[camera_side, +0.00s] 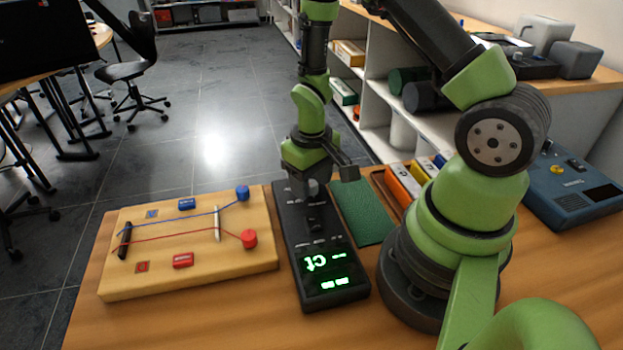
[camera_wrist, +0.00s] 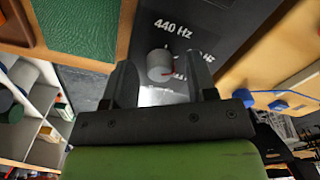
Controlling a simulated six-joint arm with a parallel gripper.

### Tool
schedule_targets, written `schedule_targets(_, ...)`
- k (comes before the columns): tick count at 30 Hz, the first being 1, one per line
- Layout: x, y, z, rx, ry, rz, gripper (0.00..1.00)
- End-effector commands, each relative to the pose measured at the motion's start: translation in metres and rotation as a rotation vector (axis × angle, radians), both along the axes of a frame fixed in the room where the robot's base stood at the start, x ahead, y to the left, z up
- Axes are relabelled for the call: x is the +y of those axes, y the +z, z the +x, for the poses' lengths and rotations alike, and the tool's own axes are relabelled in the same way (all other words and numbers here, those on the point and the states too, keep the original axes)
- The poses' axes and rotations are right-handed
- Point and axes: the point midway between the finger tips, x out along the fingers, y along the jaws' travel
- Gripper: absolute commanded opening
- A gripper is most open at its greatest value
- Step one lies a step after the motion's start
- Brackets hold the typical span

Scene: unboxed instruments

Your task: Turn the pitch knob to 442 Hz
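The black tuner (camera_side: 338,290) lies on the wooden table, with a lit green display (camera_side: 325,265) that appears upside down in the side view. My gripper (camera_side: 316,180) is over the far end of the tuner. In the wrist view my gripper (camera_wrist: 161,80) is open, one finger on each side of the knob, with visible gaps.
A wooden board (camera_side: 190,270) with blue and red cords and knobs lies left of the tuner. A green mat (camera_side: 362,212) and a tray of colored blocks (camera_side: 403,187) are on the right. A blue instrument (camera_side: 572,190) stands farther right.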

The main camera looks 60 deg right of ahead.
Motion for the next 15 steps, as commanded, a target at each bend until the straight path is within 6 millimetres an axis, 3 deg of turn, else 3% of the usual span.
schedule_targets(8,0.0,0.01,0.0,-0.001,-0.001,0.0,0.52)
schedule_targets(15,0.0,0.051,0.001,-0.007,-0.001,-0.002,0.52)
